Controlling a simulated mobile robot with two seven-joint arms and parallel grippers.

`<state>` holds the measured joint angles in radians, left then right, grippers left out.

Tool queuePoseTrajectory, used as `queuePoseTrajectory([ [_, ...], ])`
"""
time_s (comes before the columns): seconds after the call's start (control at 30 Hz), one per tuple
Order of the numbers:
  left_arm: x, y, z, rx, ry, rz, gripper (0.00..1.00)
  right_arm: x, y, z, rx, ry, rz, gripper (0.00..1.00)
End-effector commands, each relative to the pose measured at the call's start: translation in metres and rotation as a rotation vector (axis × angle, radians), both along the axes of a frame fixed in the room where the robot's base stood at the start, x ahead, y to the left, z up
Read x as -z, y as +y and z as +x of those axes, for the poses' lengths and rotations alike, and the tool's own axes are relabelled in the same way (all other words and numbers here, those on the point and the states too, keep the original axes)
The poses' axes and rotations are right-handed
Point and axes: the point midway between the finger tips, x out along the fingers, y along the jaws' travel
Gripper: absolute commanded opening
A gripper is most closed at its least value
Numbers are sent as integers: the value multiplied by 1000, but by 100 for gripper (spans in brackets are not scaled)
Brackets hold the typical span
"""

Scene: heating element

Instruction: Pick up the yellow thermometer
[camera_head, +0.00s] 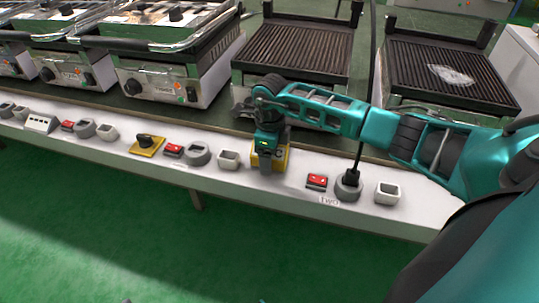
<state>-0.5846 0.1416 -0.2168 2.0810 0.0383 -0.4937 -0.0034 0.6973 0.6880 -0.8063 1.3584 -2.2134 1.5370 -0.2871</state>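My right arm reaches in from the right, and its gripper (266,168) points down at the white ledge. A yellow thing (283,158), mostly hidden behind the gripper, is right at its fingers and may be the yellow thermometer. I cannot tell whether the fingers are shut on it or just around it, nor whether it touches the ledge. A second yellow thing (147,145), a flat square with a black knob, sits on the ledge further left. My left gripper is not in view.
The white ledge (232,182) also carries red switches (317,181), grey round holders (198,154) and white square cups (388,193). A black cable rises from a plug (351,177). Grills (297,50) stand behind. Green floor lies in front.

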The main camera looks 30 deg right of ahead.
Motion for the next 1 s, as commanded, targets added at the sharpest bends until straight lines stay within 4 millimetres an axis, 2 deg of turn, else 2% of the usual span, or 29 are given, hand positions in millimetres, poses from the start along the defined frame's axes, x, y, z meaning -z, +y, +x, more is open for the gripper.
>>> queuePoseTrajectory([
  [0.57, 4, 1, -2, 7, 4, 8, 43, 4, 0, 0, 1, 0, 0, 74],
  [1.0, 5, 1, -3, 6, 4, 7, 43, 4, 0, 0, 1, 0, 0, 34],
])
